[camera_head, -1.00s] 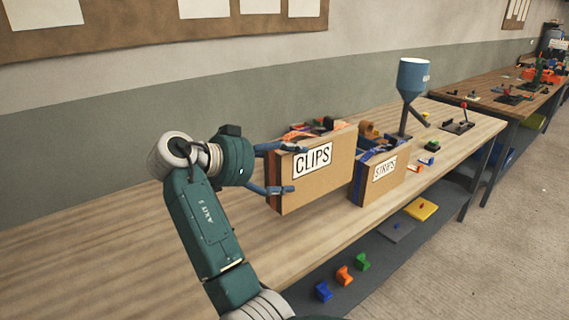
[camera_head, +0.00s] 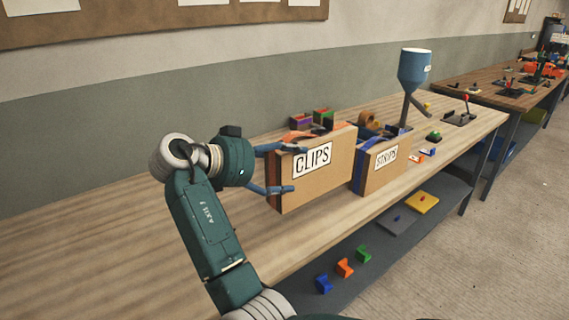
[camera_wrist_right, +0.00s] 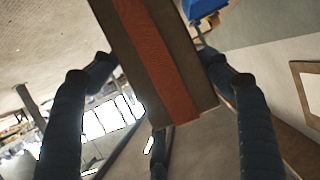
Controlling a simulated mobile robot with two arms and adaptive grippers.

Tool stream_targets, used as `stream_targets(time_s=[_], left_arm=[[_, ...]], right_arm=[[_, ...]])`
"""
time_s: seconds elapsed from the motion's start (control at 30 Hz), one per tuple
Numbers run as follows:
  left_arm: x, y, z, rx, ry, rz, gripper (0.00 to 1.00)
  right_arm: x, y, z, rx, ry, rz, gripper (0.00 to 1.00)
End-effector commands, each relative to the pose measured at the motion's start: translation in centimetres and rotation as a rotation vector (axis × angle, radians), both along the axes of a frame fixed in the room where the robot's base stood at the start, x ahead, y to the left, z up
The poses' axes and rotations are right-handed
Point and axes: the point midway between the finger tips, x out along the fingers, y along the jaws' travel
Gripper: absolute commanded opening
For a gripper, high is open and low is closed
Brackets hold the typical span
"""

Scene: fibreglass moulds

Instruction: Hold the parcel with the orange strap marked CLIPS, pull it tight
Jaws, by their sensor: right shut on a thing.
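The parcel marked CLIPS (camera_head: 340,183) is a brown box with a white label, upright at the workbench. Whether its base touches the top cannot be told. My right gripper (camera_head: 285,170) comes from the left and is shut on this parcel, one finger high and one low across its near end. In the right wrist view the orange strap (camera_wrist_right: 158,62) runs along the parcel's brown face, between the two dark fingers. A bit of orange strap also shows at the parcel's top left in the head view. My left gripper is not in view.
A parcel marked STRIPS (camera_head: 386,172) with a blue strap stands just right and behind. Coloured blocks (camera_head: 302,121) sit behind CLIPS. A blue funnel (camera_head: 414,72) stands farther back. The workbench (camera_head: 90,255) is clear at left; small clamps and pads lie on the lower shelf.

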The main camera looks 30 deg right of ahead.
Motion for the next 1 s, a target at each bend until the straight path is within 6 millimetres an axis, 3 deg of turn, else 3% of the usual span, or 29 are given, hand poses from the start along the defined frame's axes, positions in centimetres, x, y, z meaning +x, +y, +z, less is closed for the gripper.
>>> stream_targets(time_s=[0.77, 1.0], left_arm=[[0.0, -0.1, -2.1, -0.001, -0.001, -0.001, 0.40], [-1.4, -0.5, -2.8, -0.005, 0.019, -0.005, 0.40]], right_arm=[[0.0, 0.0, -2.9, -0.004, -0.003, 0.000, 0.23], [0.0, 0.0, -3.9, -0.004, -0.003, 0.000, 0.23]])
